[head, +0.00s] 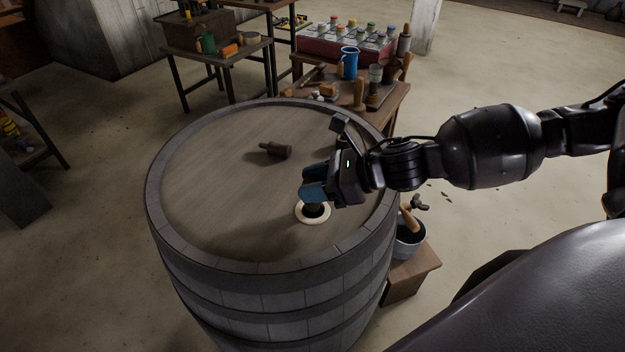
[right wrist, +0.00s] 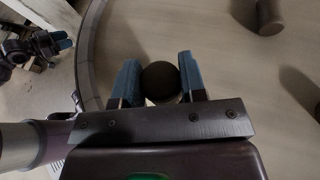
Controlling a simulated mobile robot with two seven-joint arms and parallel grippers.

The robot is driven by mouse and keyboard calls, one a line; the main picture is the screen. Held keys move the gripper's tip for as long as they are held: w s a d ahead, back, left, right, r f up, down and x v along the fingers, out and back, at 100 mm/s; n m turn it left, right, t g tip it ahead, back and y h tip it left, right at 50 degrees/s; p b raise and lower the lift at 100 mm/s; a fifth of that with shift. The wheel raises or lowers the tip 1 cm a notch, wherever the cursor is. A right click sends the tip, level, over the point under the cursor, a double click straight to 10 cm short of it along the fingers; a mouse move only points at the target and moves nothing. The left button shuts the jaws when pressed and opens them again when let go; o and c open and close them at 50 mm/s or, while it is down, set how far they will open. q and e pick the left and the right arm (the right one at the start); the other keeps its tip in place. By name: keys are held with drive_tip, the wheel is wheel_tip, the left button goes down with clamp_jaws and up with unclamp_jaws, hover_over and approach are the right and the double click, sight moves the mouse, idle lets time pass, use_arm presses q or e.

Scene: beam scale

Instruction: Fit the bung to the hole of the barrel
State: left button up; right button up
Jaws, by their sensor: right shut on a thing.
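The barrel (head: 215,180) stands upright, its wooden top facing up. Near the right side of its top is the hole, with a pale ring (head: 301,218) around it. My right gripper (head: 313,185) is directly above the ring, its blue fingers shut on the dark bung (right wrist: 160,80). In the right wrist view the bung's round end shows between both fingers, with part of the pale ring behind it. The fingers hide the bung's upper part in the head view; how deep it sits I cannot tell. What looks like my left gripper (right wrist: 58,42) shows small, away from the barrel.
A brown mallet-like tool (head: 275,149) lies on the barrel top, also in the right wrist view (right wrist: 268,15). Behind stands a cluttered bench with a blue mug (head: 348,62). The left of the barrel top is clear.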

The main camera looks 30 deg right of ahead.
use_arm(q)
drive_tip(key=shift+s+f, duration=0.25)
drive_tip(key=shift+f, duration=0.25)
use_arm(e)
drive_tip(key=shift+f, duration=0.55)
drive_tip(key=shift+f+b, duration=0.2)
drive_tip(key=shift+b, duration=0.15)
use_arm(q)
drive_tip(key=shift+s+f, duration=0.15)
drive_tip(key=shift+f, duration=0.05)
use_arm(e)
drive_tip(key=shift+f, duration=0.1)
use_arm(q)
drive_tip(key=shift+f+b, duration=0.55)
use_arm(e)
drive_tip(key=shift+f, duration=1)
use_arm(q)
drive_tip(key=shift+s+f, duration=0.1)
drive_tip(key=shift+s, duration=0.05)
use_arm(e)
drive_tip(key=o, duration=1)
